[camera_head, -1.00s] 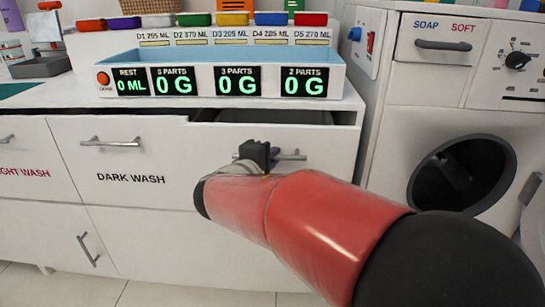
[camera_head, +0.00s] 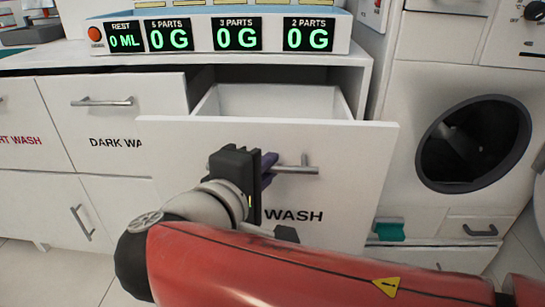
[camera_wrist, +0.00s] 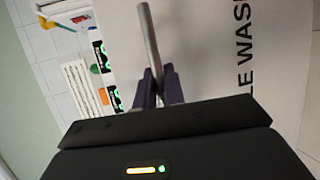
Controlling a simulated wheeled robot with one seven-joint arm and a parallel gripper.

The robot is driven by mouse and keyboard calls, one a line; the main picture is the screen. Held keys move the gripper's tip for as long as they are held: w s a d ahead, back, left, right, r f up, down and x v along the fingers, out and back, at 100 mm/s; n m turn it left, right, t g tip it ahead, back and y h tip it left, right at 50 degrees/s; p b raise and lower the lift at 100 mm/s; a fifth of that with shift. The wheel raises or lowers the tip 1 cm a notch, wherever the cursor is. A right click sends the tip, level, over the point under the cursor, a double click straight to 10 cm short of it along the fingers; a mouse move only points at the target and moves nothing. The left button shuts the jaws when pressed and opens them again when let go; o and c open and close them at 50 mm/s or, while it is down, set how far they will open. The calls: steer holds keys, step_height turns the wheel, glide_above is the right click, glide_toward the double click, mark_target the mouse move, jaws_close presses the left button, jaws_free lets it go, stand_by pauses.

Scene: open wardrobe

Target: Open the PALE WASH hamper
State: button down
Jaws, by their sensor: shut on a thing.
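The hamper (camera_head: 345,180) is a white drawer front with a metal bar handle (camera_head: 303,169). It stands pulled out of the cabinet, and its empty-looking inside shows behind the front. Its label is partly hidden by my arm; "WASH" shows in the head view and "LE WAS" in the wrist view. My gripper (camera_head: 266,172) is at the left part of the handle, shut on the bar. In the wrist view my gripper's fingers (camera_wrist: 159,90) sit either side of the handle (camera_wrist: 151,45).
The DARK WASH front (camera_head: 115,120) to the left is shut. A dispenser with green displays (camera_head: 237,36) stands on the counter above. A washing machine with a round dark opening (camera_head: 474,145) stands at the right. A teal part (camera_head: 390,230) shows low on it.

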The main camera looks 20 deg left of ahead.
steer(key=shift+s, duration=0.15)
steer(key=c, duration=1.5)
jaws_free()
steer(key=v, duration=0.7)
steer(key=shift+s, duration=0.4)
steer(key=shift+r, duration=0.1)
